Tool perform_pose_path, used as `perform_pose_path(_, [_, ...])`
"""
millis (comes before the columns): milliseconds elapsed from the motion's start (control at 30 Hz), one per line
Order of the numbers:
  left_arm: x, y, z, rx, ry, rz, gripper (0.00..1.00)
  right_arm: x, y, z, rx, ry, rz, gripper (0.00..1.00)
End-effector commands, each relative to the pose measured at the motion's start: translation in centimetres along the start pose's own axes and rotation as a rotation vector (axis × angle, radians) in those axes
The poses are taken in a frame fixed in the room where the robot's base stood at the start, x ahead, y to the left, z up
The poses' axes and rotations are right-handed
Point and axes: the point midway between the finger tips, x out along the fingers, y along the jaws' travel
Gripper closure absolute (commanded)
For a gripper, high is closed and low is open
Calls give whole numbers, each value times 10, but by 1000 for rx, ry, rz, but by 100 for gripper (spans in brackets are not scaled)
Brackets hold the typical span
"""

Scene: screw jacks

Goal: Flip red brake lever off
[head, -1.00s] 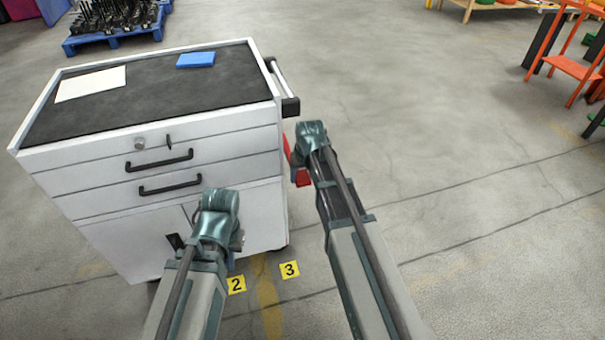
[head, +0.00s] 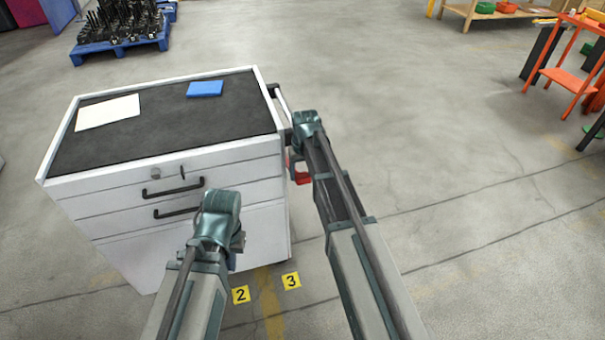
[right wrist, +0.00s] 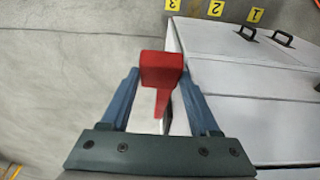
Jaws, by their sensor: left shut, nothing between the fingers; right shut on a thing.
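The red brake lever (head: 302,178) shows low on the right side of the white cabinet, partly hidden by my right arm. In the right wrist view the red lever (right wrist: 162,72) lies between the fingers of my right gripper (right wrist: 163,82), which is shut on it. In the head view the fingers of that gripper are hidden below its wrist, beside the cabinet's right side. My left gripper (head: 238,243) is shut and empty in front of the cabinet's lower front, apart from the lever.
The white cabinet (head: 95,232) has a dark top with a white sheet (head: 108,112) and a blue block (head: 205,89). A side handle (head: 281,101) is close to my right wrist. Floor on the right is clear up to an orange stand (head: 565,78).

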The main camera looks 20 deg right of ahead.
Motion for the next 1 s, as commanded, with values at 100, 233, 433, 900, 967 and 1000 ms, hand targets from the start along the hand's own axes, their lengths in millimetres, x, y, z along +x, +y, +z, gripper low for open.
perform_pose_path(100, [-2,0,0,0,0,0,100,-1,0,-9,0,17,1,100])
perform_pose_path(233, [-2,0,0,0,0,0,100,-1,0,-9,0,17,1,100])
perform_pose_path(433, [-2,0,0,0,0,0,100,-1,0,-10,0,16,1,29])
perform_pose_path(900, [-2,0,0,0,0,0,100,-2,0,-5,0,11,1,7])
perform_pose_path(967, [-4,0,0,0,0,0,100,-4,0,-5,0,11,1,7])
perform_pose_path(1000, [-6,0,0,0,0,0,100,-5,0,-5,0,11,1,7])
